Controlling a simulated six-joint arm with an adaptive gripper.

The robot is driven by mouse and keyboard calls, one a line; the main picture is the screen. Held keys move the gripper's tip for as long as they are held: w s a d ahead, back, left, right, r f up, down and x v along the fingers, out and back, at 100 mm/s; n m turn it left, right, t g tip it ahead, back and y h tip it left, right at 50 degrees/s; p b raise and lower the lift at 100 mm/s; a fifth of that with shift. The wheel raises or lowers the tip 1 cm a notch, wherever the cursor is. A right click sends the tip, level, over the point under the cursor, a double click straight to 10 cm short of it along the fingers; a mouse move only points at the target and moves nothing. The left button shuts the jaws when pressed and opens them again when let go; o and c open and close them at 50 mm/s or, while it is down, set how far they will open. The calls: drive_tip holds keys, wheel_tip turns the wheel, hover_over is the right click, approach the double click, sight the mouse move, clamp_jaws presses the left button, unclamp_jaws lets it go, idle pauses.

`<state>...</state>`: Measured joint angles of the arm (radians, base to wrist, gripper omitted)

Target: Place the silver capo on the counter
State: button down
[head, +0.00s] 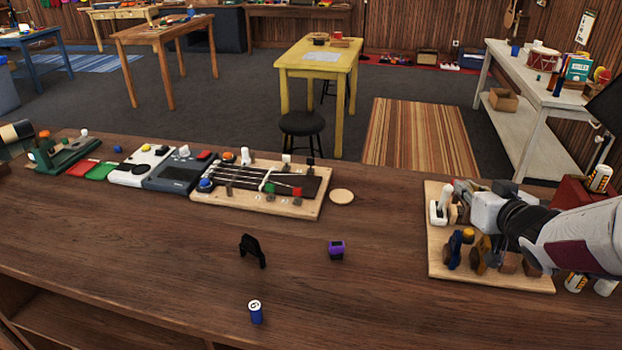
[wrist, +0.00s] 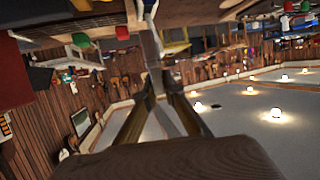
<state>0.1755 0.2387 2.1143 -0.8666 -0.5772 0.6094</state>
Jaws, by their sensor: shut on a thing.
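My gripper (wrist: 157,88) is shut on a grey, narrow thing (wrist: 151,45) in the wrist view, which looks like the silver capo. Its outline is only partly visible there, and I cannot pick it out clearly in the head view. In the head view my gripper (head: 464,192) is at the right, over the back part of a wooden board (head: 437,262) that carries several capos. The counter (head: 185,262) is the dark brown wooden top in front of me.
On the board stand a white capo (head: 440,206), a navy one (head: 453,250) and a brown one (head: 481,257). A fretboard jig (head: 265,187) lies behind. The counter's front left is bare.

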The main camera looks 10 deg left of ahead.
drive_tip(key=s+a+n+g+y, duration=0.2)
drive_tip(key=s+a+n+y, duration=0.1)
drive_tip(key=a, duration=1.3)
drive_tip(key=s+a+n+g+y, duration=0.1)
drive_tip(key=s+a+n+y, duration=0.15)
drive_tip(key=a, duration=1.25)
drive_tip(key=s+a+n+g+y, duration=0.1)
drive_tip(key=s+a+n+g, duration=0.1)
drive_tip(key=s+a, duration=0.7)
drive_tip(key=s+a+n+g+y, duration=0.2)
drive_tip(key=s+a, duration=0.7)
drive_tip(key=a, duration=0.7)
drive_tip(key=shift+s+f+n+g, duration=0.3)
drive_tip(key=shift+f+n+g, duration=0.05)
drive_tip(key=shift+f+g, duration=0.15)
drive_tip(key=shift+f+y, duration=0.1)
drive_tip(key=shift+y, duration=0.15)
wheel_tip(320, 180, down, 6)
drive_tip(key=shift+f, duration=0.1)
drive_tip(key=shift+f, duration=1.8)
